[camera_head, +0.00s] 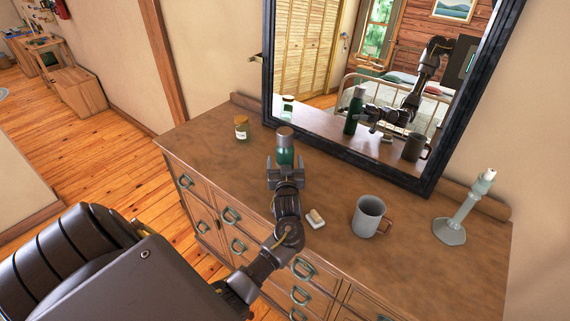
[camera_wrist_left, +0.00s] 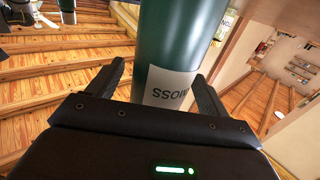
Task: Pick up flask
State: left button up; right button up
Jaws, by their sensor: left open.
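The flask (camera_head: 285,148) is dark green with a grey-brown cap and stands upright on the dresser top. In the left wrist view the flask (camera_wrist_left: 178,50) shows a pale label reading "MOSS". My left gripper (camera_head: 285,168) is at the near side of the flask, and my arm hides the flask's lower part. In the left wrist view my left gripper (camera_wrist_left: 155,85) is open, with one finger on each side of the flask and gaps beside it. My right gripper is not in view.
The dresser (camera_head: 330,185) also holds a small jar (camera_head: 241,128), a soap bar on a dish (camera_head: 315,218), a grey mug (camera_head: 368,215) and a candlestick (camera_head: 455,220). A black-framed mirror (camera_head: 345,158) stands behind the flask.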

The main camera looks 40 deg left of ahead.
aim_at(285, 142)
pick_arm(q)
jog(key=c, duration=1.3)
jog(key=shift+o, duration=0.2)
notch_tip(285, 142, up, 10)
jog(key=shift+r+b, duration=0.1)
jog(key=shift+b, duration=0.75)
